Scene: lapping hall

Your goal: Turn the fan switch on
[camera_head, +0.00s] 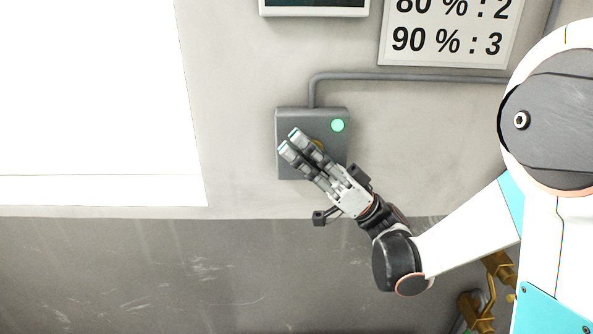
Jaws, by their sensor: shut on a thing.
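A grey switch box (341,155) is fixed to the wall near the middle of the view. A round green light (337,125) glows at its upper right. A small yellow-orange part of the fan switch (319,144) shows beside my fingers; the rest is hidden behind them. My gripper (291,140) reaches in from the lower right, in front of the box. Its two fingers are close together and shut on the switch. The fingers hide the exact contact and the switch's position.
A grey conduit (420,77) runs from the box top to the right. A percentage sign (450,30) and a dark-screened panel (314,8) are above. A bright white area (90,100) is at left. Yellow fittings (485,295) are low at right, behind my arm.

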